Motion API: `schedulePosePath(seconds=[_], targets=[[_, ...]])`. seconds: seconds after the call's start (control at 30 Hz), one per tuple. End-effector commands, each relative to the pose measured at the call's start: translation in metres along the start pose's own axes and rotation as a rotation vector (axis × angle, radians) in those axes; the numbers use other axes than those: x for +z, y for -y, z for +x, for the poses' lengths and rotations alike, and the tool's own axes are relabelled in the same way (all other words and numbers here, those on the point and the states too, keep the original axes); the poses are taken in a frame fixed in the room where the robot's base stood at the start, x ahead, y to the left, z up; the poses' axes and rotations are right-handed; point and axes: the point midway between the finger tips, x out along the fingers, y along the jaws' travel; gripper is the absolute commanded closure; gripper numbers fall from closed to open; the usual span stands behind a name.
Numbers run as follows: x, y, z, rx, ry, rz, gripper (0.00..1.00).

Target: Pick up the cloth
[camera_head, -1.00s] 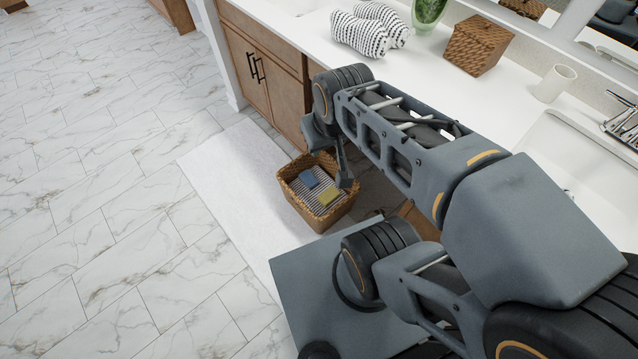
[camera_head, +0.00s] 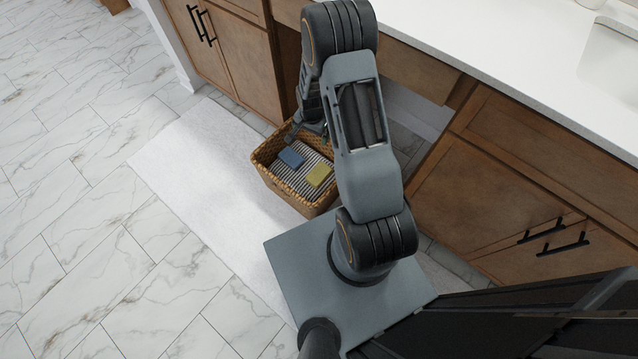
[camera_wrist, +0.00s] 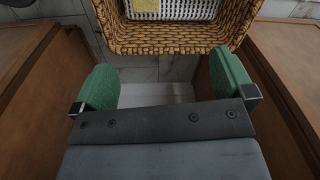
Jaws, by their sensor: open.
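A black-and-white striped cloth (camera_head: 296,178) lies in the bottom of a wicker basket (camera_head: 275,186) on the floor. A blue sponge-like block (camera_head: 290,157) and a yellow one (camera_head: 319,174) rest on the cloth. In the wrist view, part of the cloth (camera_wrist: 180,8) and the yellow block (camera_wrist: 122,5) show at the top edge, behind the near basket wall (camera_wrist: 175,40). My gripper (camera_wrist: 165,76) is open, with nothing between its green finger pads. In the head view it is at the basket's back edge, largely hidden by my arm.
The basket stands on a white mat (camera_head: 200,150) over marble tile. Wooden cabinets (camera_head: 490,170) with black handles stand on both sides of an open bay under the white counter (camera_head: 480,55). Cabinet sides flank my gripper closely in the wrist view. Open floor lies left.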

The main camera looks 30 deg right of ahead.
Motion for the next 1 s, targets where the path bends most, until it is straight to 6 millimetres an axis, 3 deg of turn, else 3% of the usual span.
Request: schedulePosePath(seconds=[0.03, 0.1, 0.23, 0.7, 1.0], targets=[[0.001, -0.007, 0.045, 0.014, 0.013, 0.041, 0.00], [0.001, -0.013, 0.079, 0.024, 0.022, 0.091, 0.00], [0.003, -0.022, 0.122, 0.036, 0.031, 0.157, 0.00], [0.008, -0.032, 0.211, 0.045, 0.038, 0.200, 0.00], [0.008, -0.032, 0.233, 0.044, 0.037, 0.199, 0.00]])
